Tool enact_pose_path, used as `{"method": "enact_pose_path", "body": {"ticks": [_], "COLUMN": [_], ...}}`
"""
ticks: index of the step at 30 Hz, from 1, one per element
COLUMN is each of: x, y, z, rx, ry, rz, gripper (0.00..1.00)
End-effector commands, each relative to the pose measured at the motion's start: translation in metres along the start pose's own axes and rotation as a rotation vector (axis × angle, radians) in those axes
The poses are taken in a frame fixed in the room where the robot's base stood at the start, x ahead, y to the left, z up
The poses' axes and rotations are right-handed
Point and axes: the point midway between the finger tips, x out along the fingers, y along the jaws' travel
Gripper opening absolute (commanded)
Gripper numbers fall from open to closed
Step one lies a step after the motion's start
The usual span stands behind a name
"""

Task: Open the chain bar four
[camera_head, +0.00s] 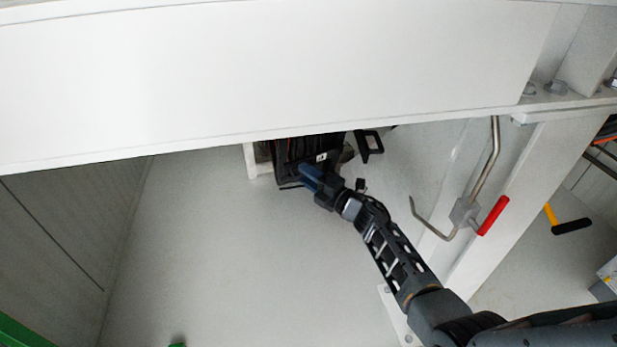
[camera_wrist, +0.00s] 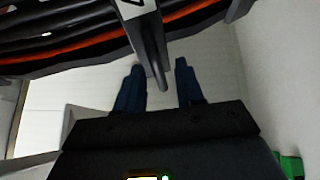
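A dark cable chain (camera_head: 298,150) holding black and orange cables shows under the white beam in the head view, and across the top of the wrist view. A dark chain bar (camera_wrist: 149,48) with a partly cut-off white label crosses it in the wrist view. Its narrow free end hangs down towards my gripper (camera_wrist: 159,66). The two blue fingers are apart, one on each side of the bar's end, with gaps visible on both sides. In the head view my gripper (camera_head: 308,174) is at the chain's lower edge; the beam hides the chain's upper part.
A large white beam (camera_head: 270,65) spans above the chain. To the right stand a white post (camera_head: 515,190) and a bent metal lever with a red handle (camera_head: 493,215). A black handle (camera_head: 370,146) sticks out right of the chain. The floor (camera_head: 240,270) left of my arm is clear.

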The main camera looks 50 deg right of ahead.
Motion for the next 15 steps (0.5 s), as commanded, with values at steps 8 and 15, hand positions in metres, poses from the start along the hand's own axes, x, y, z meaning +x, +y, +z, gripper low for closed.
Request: {"method": "enact_pose_path", "body": {"ticks": [8, 15], "x": [-0.0004, -0.0005], "y": [0.0, -0.0001], "z": [0.0001, 0.0002], "rx": [0.0, 0.0], "ry": [0.0, -0.001], "rz": [0.0, 0.0], "gripper": [0.14, 0.0]}}
